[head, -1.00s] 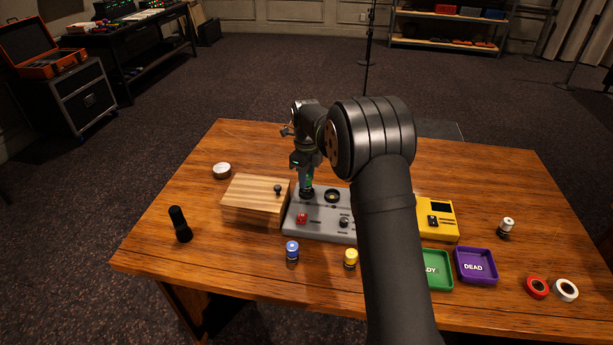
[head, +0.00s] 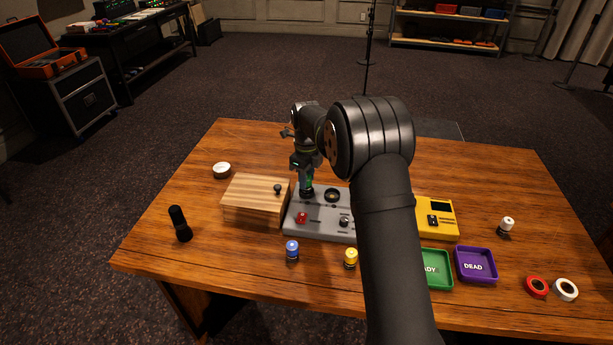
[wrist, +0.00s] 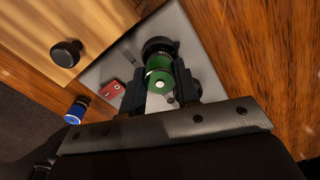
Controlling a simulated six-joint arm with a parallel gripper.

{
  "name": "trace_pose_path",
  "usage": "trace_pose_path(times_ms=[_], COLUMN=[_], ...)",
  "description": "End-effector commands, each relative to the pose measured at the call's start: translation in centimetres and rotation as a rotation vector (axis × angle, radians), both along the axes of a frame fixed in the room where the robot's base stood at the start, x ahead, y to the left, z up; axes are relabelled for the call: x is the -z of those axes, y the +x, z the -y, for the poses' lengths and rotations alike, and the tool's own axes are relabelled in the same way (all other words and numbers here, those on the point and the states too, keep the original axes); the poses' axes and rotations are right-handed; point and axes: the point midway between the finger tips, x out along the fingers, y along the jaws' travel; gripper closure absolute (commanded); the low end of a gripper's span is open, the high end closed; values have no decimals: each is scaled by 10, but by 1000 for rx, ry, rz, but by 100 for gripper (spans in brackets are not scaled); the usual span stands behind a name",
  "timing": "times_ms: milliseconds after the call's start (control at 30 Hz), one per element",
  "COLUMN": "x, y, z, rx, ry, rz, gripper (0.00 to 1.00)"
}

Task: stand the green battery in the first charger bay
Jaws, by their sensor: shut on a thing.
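The grey charger (head: 322,222) stands on the table with a red button and a dark knob on its front part. Two round dark bays are at its back; the right one (head: 332,195) looks empty. My gripper (head: 307,178) is over the left bay (head: 307,192). In the wrist view my gripper (wrist: 162,88) is shut on the green battery (wrist: 159,75), with a jaw on each side. The battery looks upright, its lower end at the dark bay ring (wrist: 158,46). I cannot tell how deep it sits.
A wooden box (head: 255,200) with a black knob stands close left of the charger. A blue battery (head: 292,250) and a yellow battery (head: 350,258) stand in front. A yellow meter (head: 438,218), a green tray (head: 438,268) and a purple tray (head: 475,281) are at the right.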

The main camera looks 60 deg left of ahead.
Motion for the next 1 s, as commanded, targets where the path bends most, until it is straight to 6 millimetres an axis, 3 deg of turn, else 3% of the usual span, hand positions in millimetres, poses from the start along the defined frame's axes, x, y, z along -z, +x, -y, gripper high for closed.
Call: trace_pose_path(times_ms=[300, 333, 400, 667, 1000], x=[7, 7, 6, 6, -19], y=[0, 0, 0, 0, 0], z=[0, 0, 0, 0, -1], rx=[0, 0, 0, 0, 0], ry=[-1, 0, 0, 0, 1], rz=[0, -1, 0, 0, 0], gripper=[97, 69, 62, 62, 62])
